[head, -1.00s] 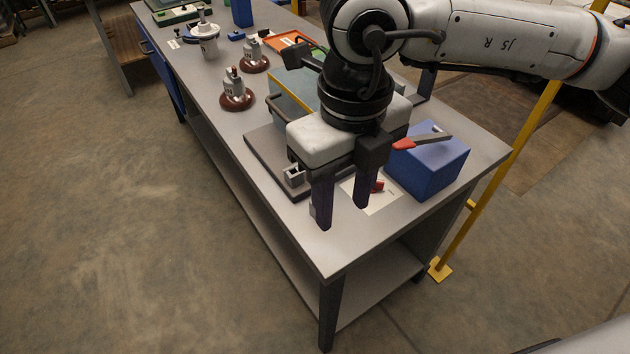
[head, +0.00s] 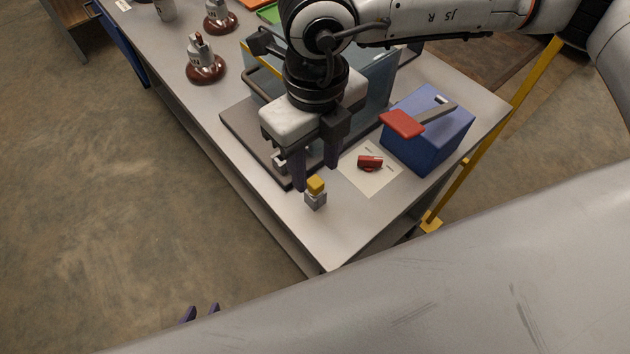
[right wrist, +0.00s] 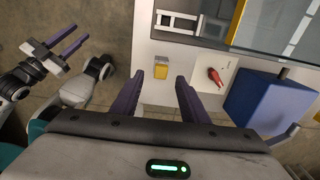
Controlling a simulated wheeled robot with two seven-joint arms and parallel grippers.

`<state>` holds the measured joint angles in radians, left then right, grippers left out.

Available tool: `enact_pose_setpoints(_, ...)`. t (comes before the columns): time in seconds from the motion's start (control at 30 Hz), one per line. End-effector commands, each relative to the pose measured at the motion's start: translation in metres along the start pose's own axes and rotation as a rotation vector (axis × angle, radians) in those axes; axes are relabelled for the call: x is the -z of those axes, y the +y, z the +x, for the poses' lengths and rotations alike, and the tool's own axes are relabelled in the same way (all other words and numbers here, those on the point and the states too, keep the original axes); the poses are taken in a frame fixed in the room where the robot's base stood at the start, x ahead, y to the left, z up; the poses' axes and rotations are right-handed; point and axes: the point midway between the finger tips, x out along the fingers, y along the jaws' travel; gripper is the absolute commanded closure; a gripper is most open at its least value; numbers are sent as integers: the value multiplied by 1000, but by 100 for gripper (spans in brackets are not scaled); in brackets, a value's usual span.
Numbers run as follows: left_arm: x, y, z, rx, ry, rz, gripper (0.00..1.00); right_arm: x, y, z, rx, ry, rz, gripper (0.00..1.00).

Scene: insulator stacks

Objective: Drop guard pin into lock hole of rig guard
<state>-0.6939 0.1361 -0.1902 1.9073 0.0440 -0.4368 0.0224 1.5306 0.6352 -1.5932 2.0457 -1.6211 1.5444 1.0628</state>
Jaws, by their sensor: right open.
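A small grey block with a yellow top (head: 316,190), which looks like the guard pin in its holder, stands upright near the table's front corner; it also shows in the right wrist view (right wrist: 161,68). My right gripper (head: 316,180) is open and empty just behind and above it, fingers apart on either side in the wrist view. The rig guard (head: 375,82) is a clear box with a yellow edge, partly hidden by my right arm. A small bracket (head: 279,161) sits at its base plate's front; I cannot make out the lock hole. My left gripper (right wrist: 80,33) is open and empty, away from the table.
A red object (head: 370,162) lies on a white sheet (head: 372,182) to the right. A brown-based insulator (head: 205,68) stands further back.

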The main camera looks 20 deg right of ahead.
Motion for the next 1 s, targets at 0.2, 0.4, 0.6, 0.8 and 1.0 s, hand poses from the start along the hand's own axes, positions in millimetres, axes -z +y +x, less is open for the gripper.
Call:
enact_pose_setpoints(0.2,7,1,-6,0,1,0,69,-1,-1,32,0,2,0,59)
enact_pose_setpoints(0.4,12,0,-4,0,10,2,69,-1,-1,40,0,0,0,59)
enact_pose_setpoints(0.6,15,0,-3,0,17,3,69,-1,-1,40,0,0,0,71)
enact_pose_setpoints(0.8,15,0,-3,0,17,2,69,-1,-1,39,0,0,0,100)
enact_pose_setpoints(1.0,13,0,-4,0,14,2,69,-1,-1,39,0,0,0,100)
